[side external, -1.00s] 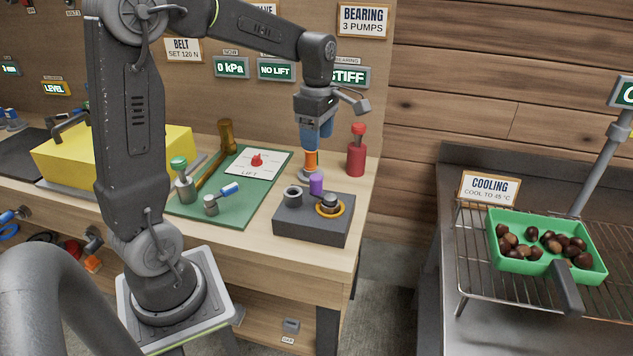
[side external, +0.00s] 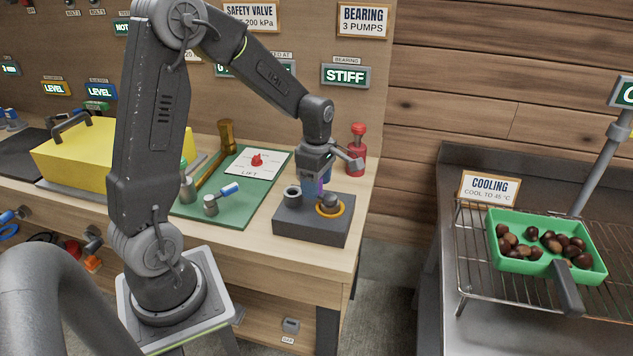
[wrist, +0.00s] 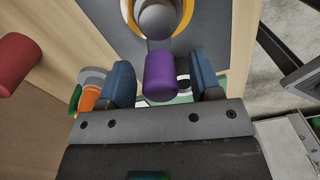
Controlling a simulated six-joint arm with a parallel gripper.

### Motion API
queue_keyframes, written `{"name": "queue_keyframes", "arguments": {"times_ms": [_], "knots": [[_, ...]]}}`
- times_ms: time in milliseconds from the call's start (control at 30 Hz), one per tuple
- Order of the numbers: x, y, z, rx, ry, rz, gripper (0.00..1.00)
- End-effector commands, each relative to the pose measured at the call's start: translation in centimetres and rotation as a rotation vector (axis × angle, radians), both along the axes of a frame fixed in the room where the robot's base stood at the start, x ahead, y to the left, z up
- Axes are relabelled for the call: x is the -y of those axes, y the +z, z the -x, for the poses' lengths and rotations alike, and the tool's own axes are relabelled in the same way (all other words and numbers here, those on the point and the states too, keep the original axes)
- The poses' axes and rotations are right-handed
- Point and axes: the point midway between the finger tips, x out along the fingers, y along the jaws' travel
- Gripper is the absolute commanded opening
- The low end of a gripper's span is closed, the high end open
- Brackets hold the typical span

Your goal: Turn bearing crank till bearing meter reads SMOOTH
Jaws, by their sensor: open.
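The bearing crank has an upright purple handle (wrist: 160,75) beside a grey hub (wrist: 157,20) with a yellow-orange ring (side external: 342,208), on a dark block (side external: 300,226). My gripper (wrist: 162,78) is open, its two blue fingers on either side of the purple handle in the wrist view. Small gaps show there between the fingers and the handle. In the side view my gripper (side external: 317,180) is low over the block, and the handle is mostly hidden. The bearing meter (side external: 345,75) reads STIFF.
A red pump-like object (side external: 357,160) stands behind my gripper, to the right. A green mat (side external: 240,208) with a white LIFT card (side external: 262,165) and small tools lies to the left. The bench's right edge is close to the block.

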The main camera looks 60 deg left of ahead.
Motion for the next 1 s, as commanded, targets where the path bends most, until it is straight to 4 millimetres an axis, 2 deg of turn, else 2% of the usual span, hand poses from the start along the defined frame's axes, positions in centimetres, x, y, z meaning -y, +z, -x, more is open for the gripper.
{"name": "queue_keyframes", "arguments": {"times_ms": [67,567,833,1000], "knots": [[0.00,0.02,0.00,0.000,0.000,0.000,0.57],[-0.01,0.06,-0.01,0.000,0.000,0.000,0.10],[-0.06,0.06,-0.12,0.000,-0.029,0.000,0.10],[-0.17,0.06,-0.42,0.000,-0.106,0.000,0.10]]}}
